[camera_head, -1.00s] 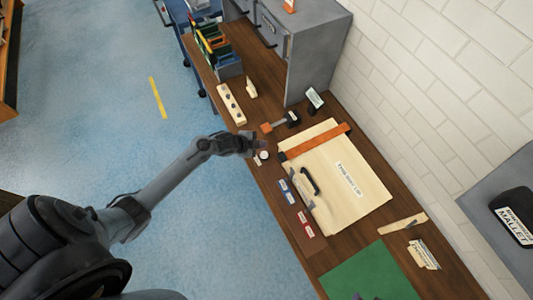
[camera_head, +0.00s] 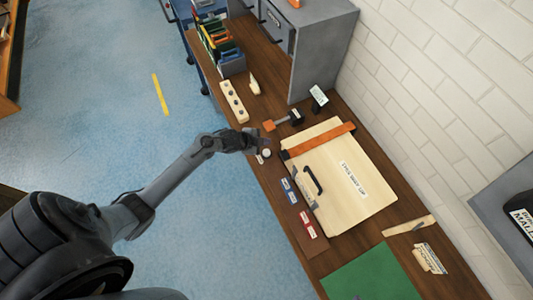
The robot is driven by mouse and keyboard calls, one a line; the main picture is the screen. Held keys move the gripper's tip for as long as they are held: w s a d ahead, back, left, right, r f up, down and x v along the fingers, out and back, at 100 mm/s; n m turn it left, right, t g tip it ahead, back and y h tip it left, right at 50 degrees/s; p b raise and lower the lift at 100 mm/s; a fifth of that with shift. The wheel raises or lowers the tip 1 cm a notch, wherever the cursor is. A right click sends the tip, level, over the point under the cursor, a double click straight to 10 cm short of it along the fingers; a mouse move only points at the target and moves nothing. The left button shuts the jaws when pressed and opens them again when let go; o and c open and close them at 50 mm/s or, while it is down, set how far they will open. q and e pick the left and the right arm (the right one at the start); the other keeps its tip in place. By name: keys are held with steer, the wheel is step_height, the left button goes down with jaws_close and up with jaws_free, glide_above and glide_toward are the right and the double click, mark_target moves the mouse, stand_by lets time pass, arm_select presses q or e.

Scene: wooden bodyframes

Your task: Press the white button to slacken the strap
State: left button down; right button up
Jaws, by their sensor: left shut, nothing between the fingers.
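The white button (camera_head: 266,153) is a small round cap near the left edge of the workbench, beside the end of the orange strap. The orange strap (camera_head: 322,140) lies across the far end of a pale wooden panel (camera_head: 345,185) with a black handle (camera_head: 313,180) and a printed label. My left gripper (camera_head: 262,143) is shut and empty, just beyond the button in the picture; I cannot tell if it touches it. Its fingertips are small and dark here. My right gripper is not in view.
On the brown bench (camera_head: 273,190), an orange-ended tool (camera_head: 283,121), a pale block with holes (camera_head: 234,102) and a small stand (camera_head: 318,98) lie beyond the panel. Blue and red labelled pieces (camera_head: 307,223) sit along the left edge. A green mat (camera_head: 370,275) is nearer. A grey cabinet (camera_head: 320,50) stands behind.

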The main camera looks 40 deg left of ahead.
arm_select(q)
steer(key=b, duration=0.4)
glide_above(265, 153)
step_height(265, 153, down, 5)
steer(key=shift+s+r, duration=0.1)
steer(key=shift+r, duration=0.05)
steer(key=shift+f+b, duration=0.5)
steer(key=shift+f, duration=0.35)
steer(key=shift+f, duration=0.15)
stand_by(0.9)
steer(key=shift+f, duration=0.3)
steer(key=shift+f+b, duration=0.55)
steer(key=shift+f, duration=0.05)
stand_by(0.8)
steer(key=shift+r, duration=0.1)
steer(key=shift+r+p, duration=0.95)
steer(key=shift+p, duration=0.1)
